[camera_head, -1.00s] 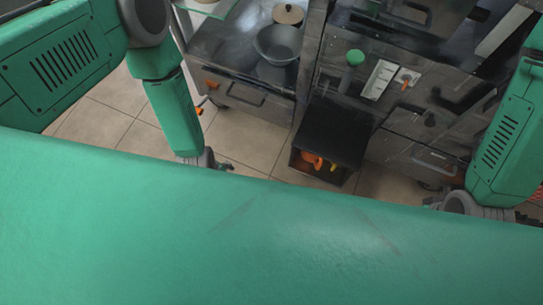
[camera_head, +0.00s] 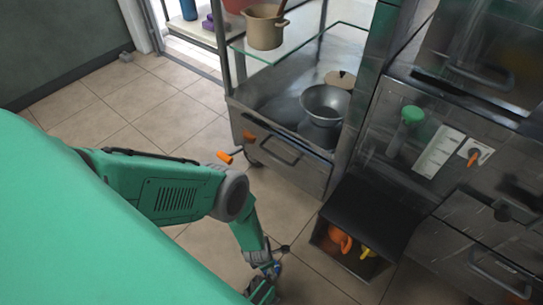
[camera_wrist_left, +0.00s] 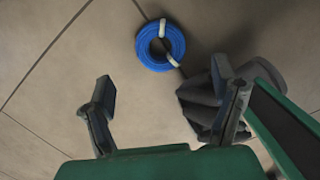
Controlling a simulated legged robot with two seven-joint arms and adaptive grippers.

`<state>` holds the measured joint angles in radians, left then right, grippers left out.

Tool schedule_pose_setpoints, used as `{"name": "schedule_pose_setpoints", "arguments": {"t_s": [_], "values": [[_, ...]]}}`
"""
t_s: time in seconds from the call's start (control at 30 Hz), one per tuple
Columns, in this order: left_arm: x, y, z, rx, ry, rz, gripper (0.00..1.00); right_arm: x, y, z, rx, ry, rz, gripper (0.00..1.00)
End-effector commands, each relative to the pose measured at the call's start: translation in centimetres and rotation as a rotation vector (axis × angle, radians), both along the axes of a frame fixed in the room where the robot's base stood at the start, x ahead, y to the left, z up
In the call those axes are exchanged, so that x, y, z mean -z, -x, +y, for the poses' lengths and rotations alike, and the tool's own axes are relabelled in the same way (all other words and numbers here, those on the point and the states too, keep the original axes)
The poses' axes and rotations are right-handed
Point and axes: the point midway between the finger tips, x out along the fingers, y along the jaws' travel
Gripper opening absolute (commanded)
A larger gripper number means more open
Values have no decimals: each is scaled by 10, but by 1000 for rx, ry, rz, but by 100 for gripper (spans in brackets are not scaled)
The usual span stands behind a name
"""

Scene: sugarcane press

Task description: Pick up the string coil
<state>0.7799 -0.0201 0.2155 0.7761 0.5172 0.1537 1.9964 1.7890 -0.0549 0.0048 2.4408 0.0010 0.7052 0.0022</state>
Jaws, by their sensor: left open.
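The string coil (camera_wrist_left: 142,44) is a blue ring with two white bands, lying flat on the tiled floor. It shows in the upper middle of the left wrist view. My left gripper (camera_wrist_left: 162,76) is open and empty. Its two fingers point toward the floor, and the coil lies beyond their tips, apart from them. In the head view my left gripper (camera_head: 264,286) is at the lower edge, above the floor, and mostly hidden. A small blue patch shows beside it there; I cannot tell whether it is the coil. My right gripper is not in view.
A dark grey object (camera_wrist_left: 198,104) shows behind the right finger in the wrist view. An open black box (camera_head: 368,225) with orange and yellow items stands right of my left gripper. A metal cabinet with a grey bowl (camera_head: 325,102) is behind.

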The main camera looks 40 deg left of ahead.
Motion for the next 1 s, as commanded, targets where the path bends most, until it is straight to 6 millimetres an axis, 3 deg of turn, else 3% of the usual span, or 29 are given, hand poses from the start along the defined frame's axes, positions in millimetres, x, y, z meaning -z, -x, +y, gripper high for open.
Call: {"name": "schedule_pose_setpoints", "arguments": {"t_s": [0.03, 0.33, 0.63, 1.0], "values": [[12, -1, 0, 3, -1, -1, 80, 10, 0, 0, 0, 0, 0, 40], [26, -4, -2, 4, -1, -2, 80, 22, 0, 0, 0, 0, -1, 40], [65, -9, -8, 5, -1, 0, 80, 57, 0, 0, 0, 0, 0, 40], [71, -11, -8, 2, -1, -1, 80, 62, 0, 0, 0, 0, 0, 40]]}}
